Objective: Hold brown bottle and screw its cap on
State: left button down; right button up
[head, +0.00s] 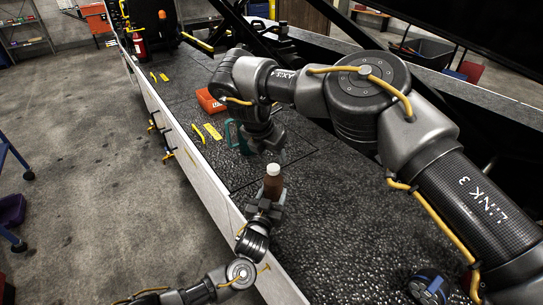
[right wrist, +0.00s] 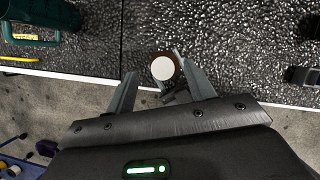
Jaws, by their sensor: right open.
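The brown bottle (head: 272,188) stands upright at the near edge of the dark bench. My left gripper (head: 265,207) comes from below and is closed around its lower part. A pale cap (head: 273,169) sits on top of the bottle; how tightly it sits cannot be told. In the right wrist view the cap (right wrist: 163,68) is a white disc inside a brown ring. My right gripper (right wrist: 154,66) is open and points down above the bottle, with the cap showing between its fingertips, nearer the right finger. No contact with the cap can be made out.
A teal-green object (head: 233,137) stands just behind my right gripper; it also shows in the right wrist view (right wrist: 40,22). A red-orange box (head: 210,101) and yellow pieces (head: 212,131) lie farther back. The bench's pale edge (head: 196,160) runs along the left.

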aim_at(273, 167)
jog(key=shift+w+r, duration=0.1)
jog(key=shift+r, duration=0.1)
jog(key=n+g+y, duration=0.1)
jog(key=n, duration=0.5)
jog(key=r+n+g+y, duration=0.1)
jog(key=n, duration=0.5)
jog(key=r+n+g, duration=0.1)
jog(key=n, duration=0.6)
jog(key=shift+w+d+r+g+y, duration=0.2)
jog(key=shift+w+d+g+y, duration=0.1)
jog(key=shift+g+y, duration=0.1)
jog(key=shift+f, duration=4)
jog(key=shift+c, duration=0.3)
